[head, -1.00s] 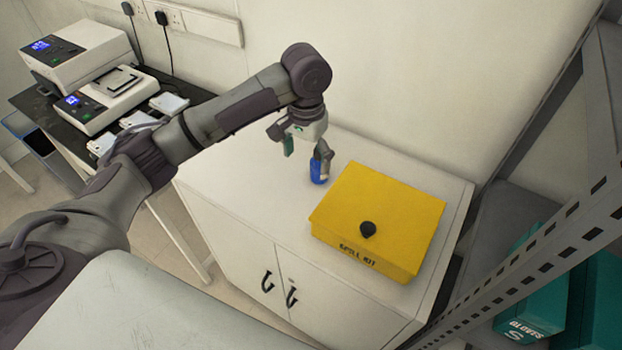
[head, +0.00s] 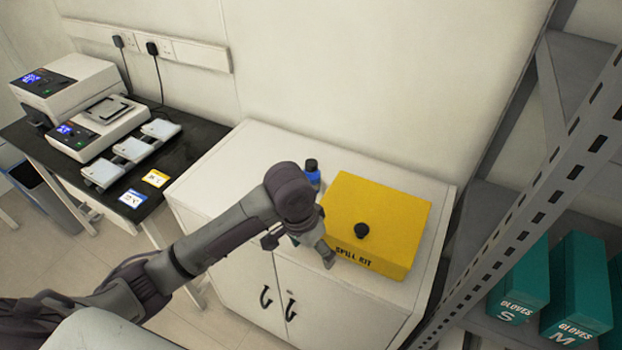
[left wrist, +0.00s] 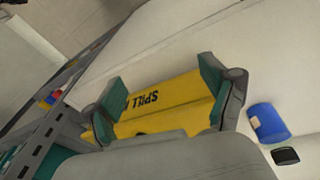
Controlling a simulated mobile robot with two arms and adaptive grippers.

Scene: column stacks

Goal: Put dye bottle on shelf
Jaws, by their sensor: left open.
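The dye bottle (head: 313,178), blue with a black cap, stands on the white cabinet just left of the yellow spill kit. My left gripper (head: 300,250) is over the cabinet's front part, nearer to me than the bottle and apart from it. In the left wrist view, its green-padded fingers (left wrist: 162,92) are spread and empty, with the spill kit behind them. The bottle (left wrist: 268,122) lies outside the fingers, to the right. The grey metal shelf (head: 497,243) is at the right. My right gripper is out of view.
The yellow spill kit (head: 390,215) takes up much of the right part of the cabinet top (head: 245,165). Green glove boxes (head: 575,290) stand on the shelf behind a slotted upright (head: 545,190). A black bench (head: 190,150) with lab devices is at the left.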

